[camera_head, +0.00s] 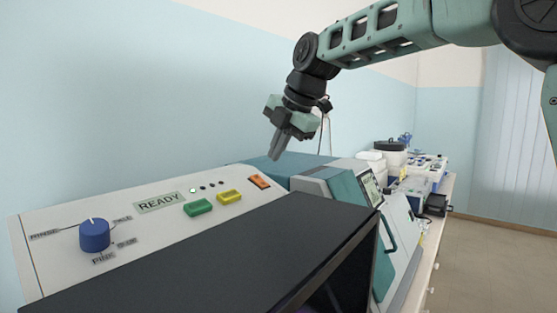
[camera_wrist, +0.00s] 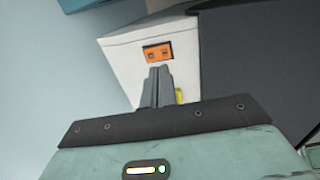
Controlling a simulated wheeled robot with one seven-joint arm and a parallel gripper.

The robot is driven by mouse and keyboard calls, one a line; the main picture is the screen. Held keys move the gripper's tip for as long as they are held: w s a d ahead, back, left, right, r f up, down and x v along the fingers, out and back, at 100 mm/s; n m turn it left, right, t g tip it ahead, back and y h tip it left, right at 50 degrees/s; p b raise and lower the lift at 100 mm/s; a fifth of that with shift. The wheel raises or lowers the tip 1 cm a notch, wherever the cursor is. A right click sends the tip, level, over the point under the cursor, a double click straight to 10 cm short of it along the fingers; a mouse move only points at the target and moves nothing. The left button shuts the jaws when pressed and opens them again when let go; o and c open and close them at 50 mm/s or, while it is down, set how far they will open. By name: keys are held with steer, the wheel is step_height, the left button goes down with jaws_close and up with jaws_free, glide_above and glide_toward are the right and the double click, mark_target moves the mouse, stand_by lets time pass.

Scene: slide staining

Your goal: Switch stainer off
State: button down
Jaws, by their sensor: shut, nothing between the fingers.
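The stainer (camera_head: 60,265) is a machine with a light control panel and a dark lid in front. Its panel carries an orange rocker switch (camera_head: 260,182) at the right end, which also shows in the wrist view (camera_wrist: 158,52). My gripper (camera_head: 275,156) is shut and empty, above and behind the switch in the head view, apart from it. In the wrist view the shut fingertips (camera_wrist: 159,70) point just below the switch. A small green lamp (camera_head: 193,190) is lit near a READY display (camera_head: 159,203). The switch's exact tilt is too small to tell.
A green button (camera_head: 198,207), a yellow button (camera_head: 230,196) and a blue knob (camera_head: 94,235) share the panel. A teal-fronted machine (camera_head: 352,187) with a screen stands to the right. More equipment lines the bench beyond. A wall runs behind the stainer.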

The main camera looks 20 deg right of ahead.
steer(key=b+v, duration=0.1)
steer(key=v, duration=0.6)
steer(key=shift+r, duration=0.35)
